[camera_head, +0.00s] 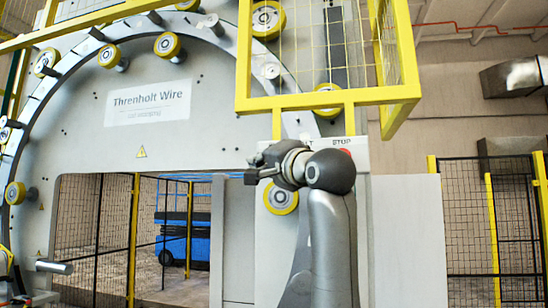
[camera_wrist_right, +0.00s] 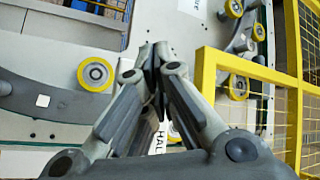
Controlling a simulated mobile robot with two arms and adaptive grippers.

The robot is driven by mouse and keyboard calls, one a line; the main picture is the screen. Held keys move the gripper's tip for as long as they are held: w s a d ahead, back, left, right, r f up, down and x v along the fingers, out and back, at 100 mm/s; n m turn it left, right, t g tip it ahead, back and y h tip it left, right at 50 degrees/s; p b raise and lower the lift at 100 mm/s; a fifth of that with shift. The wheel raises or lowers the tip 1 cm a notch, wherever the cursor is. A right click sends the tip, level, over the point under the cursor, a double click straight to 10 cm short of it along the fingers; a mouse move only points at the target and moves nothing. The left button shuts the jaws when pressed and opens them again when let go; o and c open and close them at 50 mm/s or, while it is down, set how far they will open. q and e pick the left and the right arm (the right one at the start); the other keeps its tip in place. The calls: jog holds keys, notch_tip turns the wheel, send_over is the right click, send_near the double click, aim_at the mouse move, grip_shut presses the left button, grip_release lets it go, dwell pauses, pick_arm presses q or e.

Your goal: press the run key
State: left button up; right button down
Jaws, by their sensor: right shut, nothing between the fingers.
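My right gripper (camera_head: 258,168) is shut and empty in the head view, raised in front of the machine and pointing left. In the right wrist view its closed fingertips (camera_wrist_right: 155,52) meet at the middle. A pale control panel (camera_head: 355,158) on the machine shows behind my right wrist, with a label reading STOP and the end of another label beside it. A red button (camera_head: 345,152) shows below STOP, partly covered by my arm. I cannot make out the run key; my gripper and wrist cover part of the panel. My left gripper is not in view.
A yellow mesh guard (camera_head: 330,103) hangs just above my right gripper; it also shows at right in the wrist view (camera_wrist_right: 207,75). The large coil ring with yellow rollers (camera_head: 167,45) stands at left. A fence (camera_head: 490,225) stands at far right.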

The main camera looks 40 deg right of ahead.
jog(key=shift+w+d, duration=1.55)
jog(key=shift+d, duration=0.25)
jog(key=shift+d, duration=0.15)
jog(key=shift+w+d, duration=0.25)
